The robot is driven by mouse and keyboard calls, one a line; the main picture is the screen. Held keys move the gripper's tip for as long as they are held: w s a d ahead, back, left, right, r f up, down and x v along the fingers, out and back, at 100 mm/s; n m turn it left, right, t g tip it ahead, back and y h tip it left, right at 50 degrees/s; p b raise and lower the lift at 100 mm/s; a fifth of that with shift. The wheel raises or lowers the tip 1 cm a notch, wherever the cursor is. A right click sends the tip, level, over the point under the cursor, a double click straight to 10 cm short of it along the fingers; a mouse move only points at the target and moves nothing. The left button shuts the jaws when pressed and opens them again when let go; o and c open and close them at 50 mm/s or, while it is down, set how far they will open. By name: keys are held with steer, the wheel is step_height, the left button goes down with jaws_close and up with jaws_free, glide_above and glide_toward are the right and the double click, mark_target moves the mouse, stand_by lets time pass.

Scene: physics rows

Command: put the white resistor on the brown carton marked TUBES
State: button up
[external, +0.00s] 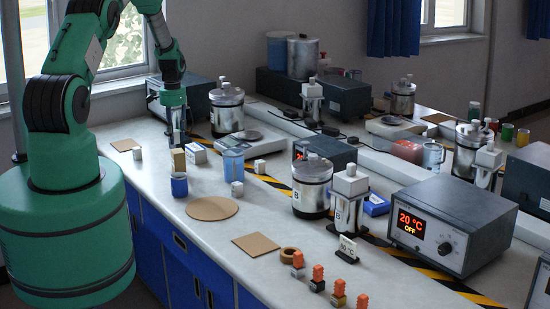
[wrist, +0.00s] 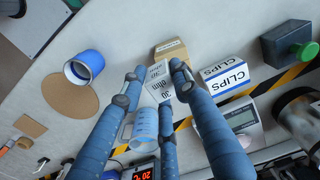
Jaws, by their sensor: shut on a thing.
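In the external view my gripper (external: 177,136) points down just behind and above the brown carton (external: 178,160), which stands on the bench. The resistor cannot be made out clearly there. I cannot tell whether resistor and carton touch.
A white CLIPS box (wrist: 226,77) stands beside the carton. A blue beaker (external: 232,165), a blue cup (external: 179,186) and small white cubes (external: 260,166) stand close by. A round cork mat (external: 212,208) lies bare in front. Jars and instruments stand behind.

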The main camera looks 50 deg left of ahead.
mark_target(177, 142)
steer(key=shift+w+a+f, duration=0.1)
steer(key=shift+w+a, duration=0.7)
steer(key=shift+f+p, duration=0.55)
steer(key=shift+f, duration=1.2)
steer(key=shift+f, duration=0.15)
steer(key=o, duration=1.1)
steer(key=shift+r+b, duration=1)
steer(key=shift+r, duration=5.15)
